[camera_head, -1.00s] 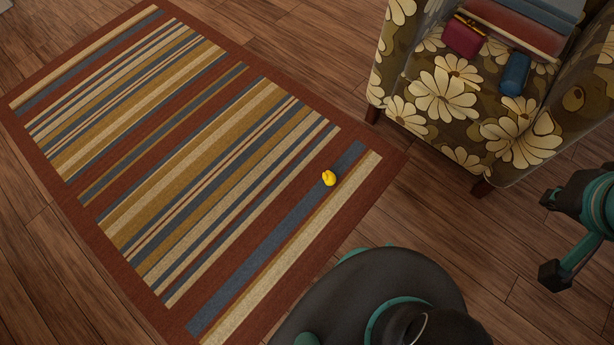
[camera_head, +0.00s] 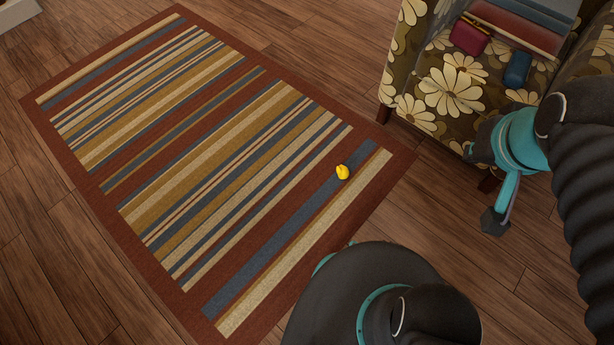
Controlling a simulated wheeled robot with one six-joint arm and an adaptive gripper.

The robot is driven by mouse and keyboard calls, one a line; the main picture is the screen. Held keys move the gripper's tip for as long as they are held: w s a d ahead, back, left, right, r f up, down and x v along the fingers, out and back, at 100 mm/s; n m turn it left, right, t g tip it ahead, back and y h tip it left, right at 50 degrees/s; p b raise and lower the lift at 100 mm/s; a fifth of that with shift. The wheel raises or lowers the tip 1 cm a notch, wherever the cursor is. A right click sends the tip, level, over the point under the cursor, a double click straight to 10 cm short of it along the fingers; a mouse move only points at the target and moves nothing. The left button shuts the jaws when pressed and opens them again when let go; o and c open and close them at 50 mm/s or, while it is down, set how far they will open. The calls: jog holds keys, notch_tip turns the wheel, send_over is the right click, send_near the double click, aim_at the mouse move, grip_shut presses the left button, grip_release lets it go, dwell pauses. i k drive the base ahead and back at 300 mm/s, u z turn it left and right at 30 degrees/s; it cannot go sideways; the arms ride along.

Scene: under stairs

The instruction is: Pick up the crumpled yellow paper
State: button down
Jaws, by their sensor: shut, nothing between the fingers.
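The crumpled yellow paper (camera_head: 343,172) is a small bright lump on the striped rug (camera_head: 225,329). It lies on a blue-grey stripe near the rug's right end, in plain view. My gripper (camera_head: 494,221) is at the right, well to the right of the paper and apart from it, in front of the armchair. It is shut and holds nothing. Its finger parts are dark and teal and seen at a slant.
A floral armchair (camera_head: 448,92) stands at the upper right. On it are a dark red pouch (camera_head: 470,36), a blue cylinder-like item (camera_head: 517,69) and stacked red and blue-grey things. Wooden floor (camera_head: 60,262) around the rug is clear.

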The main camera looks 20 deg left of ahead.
aim_at(343, 171)
jog(key=u, duration=2.1)
jog(key=i, duration=3.3)
jog(key=z, duration=4.2)
